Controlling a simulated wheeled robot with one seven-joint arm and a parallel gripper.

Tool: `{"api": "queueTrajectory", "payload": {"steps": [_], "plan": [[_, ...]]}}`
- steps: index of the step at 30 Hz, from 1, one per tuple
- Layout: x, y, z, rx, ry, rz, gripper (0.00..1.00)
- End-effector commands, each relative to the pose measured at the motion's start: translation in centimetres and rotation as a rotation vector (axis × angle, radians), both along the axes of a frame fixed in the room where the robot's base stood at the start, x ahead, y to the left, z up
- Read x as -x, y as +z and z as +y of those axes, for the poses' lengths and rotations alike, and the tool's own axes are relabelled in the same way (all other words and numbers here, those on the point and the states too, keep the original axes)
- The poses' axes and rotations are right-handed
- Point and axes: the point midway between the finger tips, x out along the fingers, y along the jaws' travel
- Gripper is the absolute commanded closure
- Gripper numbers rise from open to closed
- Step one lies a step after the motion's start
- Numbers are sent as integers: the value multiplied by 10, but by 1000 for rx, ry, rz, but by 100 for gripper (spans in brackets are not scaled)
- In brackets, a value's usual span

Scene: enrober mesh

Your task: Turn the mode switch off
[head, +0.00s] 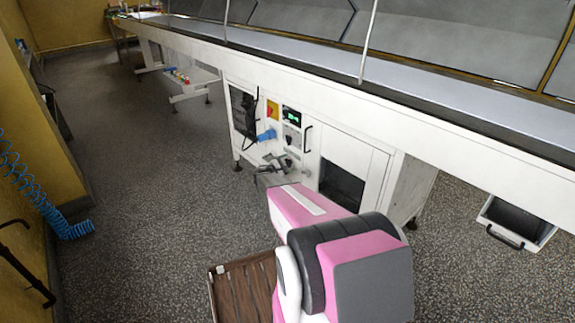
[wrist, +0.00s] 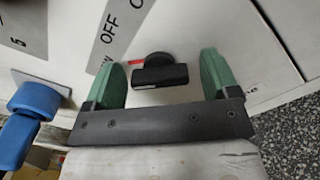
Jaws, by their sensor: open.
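The mode switch (wrist: 160,76) is a black knob with a bar-shaped grip on a white panel, in the wrist view. The bar lies nearly level in that picture, with a pale mark toward its left end. A grey label plate (wrist: 112,38) with "OFF" and other lettering partly cut off or hidden sits above left. My gripper (wrist: 163,62) is open, its green fingers on either side of the knob with a gap at each side. In the head view my gripper (head: 272,170) is small, in front of the machine's lower panel; the knob cannot be made out surely there.
A red-and-yellow switch (head: 272,110), a green display (head: 292,116) and a black handle (head: 308,138) are nearby. The conveyor frame (head: 330,83) overhangs the panel.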

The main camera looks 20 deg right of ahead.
Motion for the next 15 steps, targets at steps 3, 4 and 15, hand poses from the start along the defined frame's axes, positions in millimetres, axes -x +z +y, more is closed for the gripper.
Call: {"api": "queueTrajectory", "payload": {"steps": [3, 4, 15], "plan": [[-1, 0, -3, 0, 0, 0, 19], [-1, 0, -3, 0, 0, 0, 19], [-1, 0, -3, 0, 0, 0, 69]]}}
